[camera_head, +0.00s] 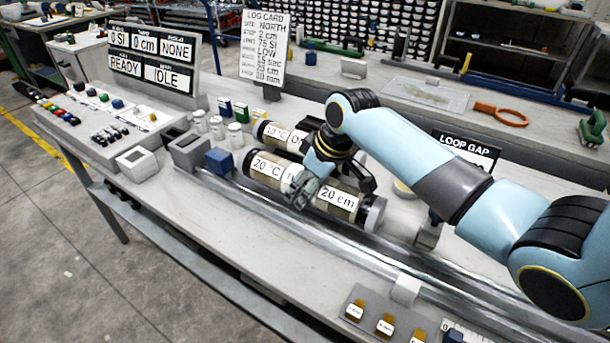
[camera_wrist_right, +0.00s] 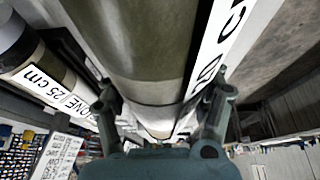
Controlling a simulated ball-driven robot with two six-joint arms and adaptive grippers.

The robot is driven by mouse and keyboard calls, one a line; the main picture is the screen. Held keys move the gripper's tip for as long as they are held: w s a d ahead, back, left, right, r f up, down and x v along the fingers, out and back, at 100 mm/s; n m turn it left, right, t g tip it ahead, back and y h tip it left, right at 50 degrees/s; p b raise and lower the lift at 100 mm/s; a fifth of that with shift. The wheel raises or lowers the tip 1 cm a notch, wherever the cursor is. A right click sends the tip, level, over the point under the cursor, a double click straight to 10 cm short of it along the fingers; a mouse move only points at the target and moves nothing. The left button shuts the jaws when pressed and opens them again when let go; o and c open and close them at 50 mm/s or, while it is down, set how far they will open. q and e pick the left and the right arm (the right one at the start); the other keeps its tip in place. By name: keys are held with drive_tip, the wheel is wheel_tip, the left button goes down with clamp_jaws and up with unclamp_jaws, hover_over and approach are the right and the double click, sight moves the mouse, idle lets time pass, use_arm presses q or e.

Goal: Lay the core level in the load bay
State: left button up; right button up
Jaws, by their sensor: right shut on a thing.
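A core liner (camera_head: 265,170) with white labels reading "20 °C" and "20 cm" lies lengthwise at the middle of the bench, behind the metal rail. My right gripper (camera_head: 303,188) is over its middle and shut on it. In the right wrist view the core (camera_wrist_right: 140,50) runs between the two fingers, one on each side. I cannot tell which part is the load bay. My left gripper is not in view.
A long metal rail (camera_head: 330,245) runs along the bench front. A blue block (camera_head: 219,161) and grey block (camera_head: 188,152) stand near the cores' left end. White jars (camera_head: 217,127), a display panel (camera_head: 153,58) and a log card (camera_head: 264,48) stand farther back. A "LOOP GAP" sign (camera_head: 468,150) stands right.

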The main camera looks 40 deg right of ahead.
sight(327, 181)
drive_tip(key=shift+w+f, duration=0.1)
drive_tip(key=shift+f, duration=1.95)
drive_tip(key=o, duration=1.8)
drive_tip(key=shift+f, duration=0.15)
drive_tip(key=v, duration=1.2)
drive_tip(key=shift+s+p, duration=0.2)
drive_tip(key=shift+p, duration=0.2)
